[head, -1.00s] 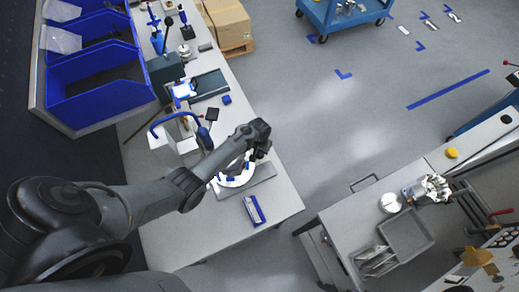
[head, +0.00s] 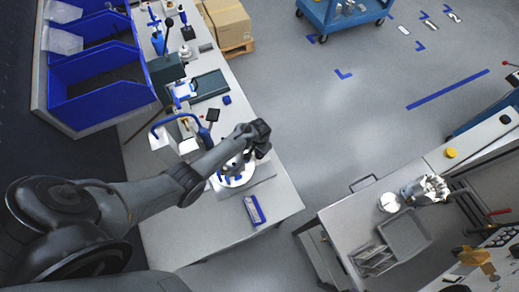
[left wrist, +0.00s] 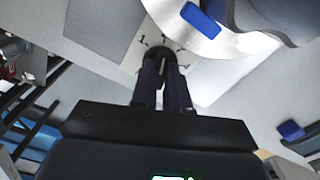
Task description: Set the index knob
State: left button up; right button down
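The index knob (left wrist: 163,47) is a dark round part on a pale plate with short black tick marks around it, in the left wrist view. My left gripper (left wrist: 162,66) reaches it from below in that view, its two dark fingers close together on either side of the knob's middle. They appear shut on it; the fingertips hide part of the knob. In the head view my left gripper (head: 258,140) is over the white round housing (head: 236,174) on the bench, and the knob is hidden there. My right gripper is in neither view.
Blue blocks sit on the housing's rim. A blue and white box (head: 254,210) lies by the bench's (head: 280,195) front edge. Blue bins (head: 100,85) stand at the left. A cart at the right holds a grey tray (head: 405,236) and shiny metal parts (head: 425,190).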

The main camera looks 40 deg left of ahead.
pick_arm(q)
jog(key=o, duration=0.4)
jog(key=shift+r, duration=0.45)
notch_tip(320, 180, up, 10)
jog(key=p, duration=0.1)
jog(key=shift+p, duration=0.3)
